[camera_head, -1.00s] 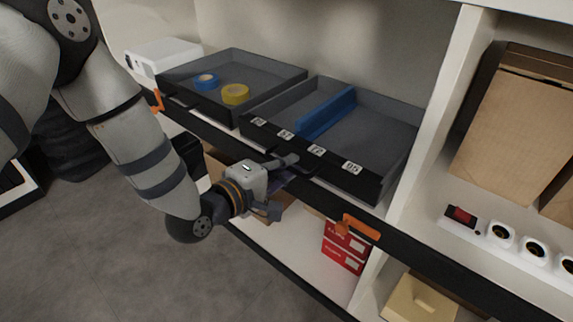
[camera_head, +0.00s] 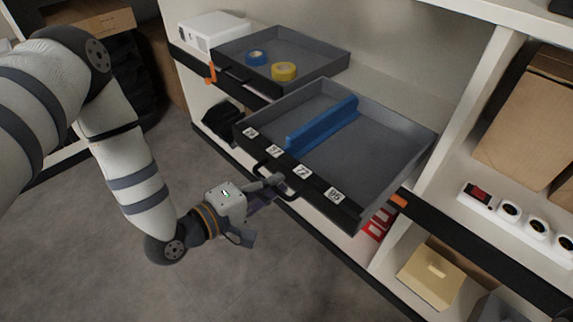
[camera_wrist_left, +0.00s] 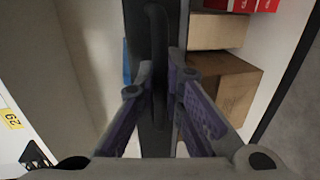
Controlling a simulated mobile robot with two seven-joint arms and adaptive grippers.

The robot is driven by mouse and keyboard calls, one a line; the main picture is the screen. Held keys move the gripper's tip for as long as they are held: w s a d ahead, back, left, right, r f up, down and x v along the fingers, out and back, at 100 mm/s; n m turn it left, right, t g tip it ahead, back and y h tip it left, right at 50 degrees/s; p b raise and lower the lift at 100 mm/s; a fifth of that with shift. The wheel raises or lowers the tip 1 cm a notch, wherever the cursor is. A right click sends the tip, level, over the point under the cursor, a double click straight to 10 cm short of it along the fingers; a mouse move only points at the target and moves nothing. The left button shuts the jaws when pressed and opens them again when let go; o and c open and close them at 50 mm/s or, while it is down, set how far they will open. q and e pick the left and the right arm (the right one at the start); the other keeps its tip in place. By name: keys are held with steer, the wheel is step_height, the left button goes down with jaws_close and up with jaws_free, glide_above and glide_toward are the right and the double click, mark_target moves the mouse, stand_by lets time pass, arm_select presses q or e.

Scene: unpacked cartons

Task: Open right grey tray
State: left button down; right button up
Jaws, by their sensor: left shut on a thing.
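The right grey tray (camera_head: 385,143) sticks out past the shelf's front edge in the head view. It has a blue divider (camera_head: 322,124) inside and white number labels on its black front. My left gripper (camera_head: 278,182) is shut on the black handle on the tray's front. In the left wrist view the two fingers (camera_wrist_left: 167,95) close on the dark handle (camera_wrist_left: 158,50), which runs up between them. The left grey tray (camera_head: 325,62) sits on the shelf and holds a blue tape roll (camera_head: 257,57) and a yellow tape roll (camera_head: 285,71). My right gripper is not in view.
A white box (camera_head: 213,32) stands left of the trays. Orange clips (camera_head: 398,201) sit on the black shelf edge. Red boxes (camera_head: 376,226) and a yellow carton (camera_head: 432,275) are below. A power strip (camera_head: 510,210) lies at right. The floor in front is clear.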

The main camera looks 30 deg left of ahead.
arm_select(q)
steer(key=shift+f+p+v, duration=0.15)
steer(key=shift+p+v, duration=0.05)
steer(key=shift+v, duration=0.45)
steer(key=shift+f+p+v, duration=0.15)
steer(key=shift+v, duration=0.55)
steer(key=shift+a, duration=0.1)
steer(key=c, duration=1.7)
jaws_free()
steer(key=v, duration=1.2)
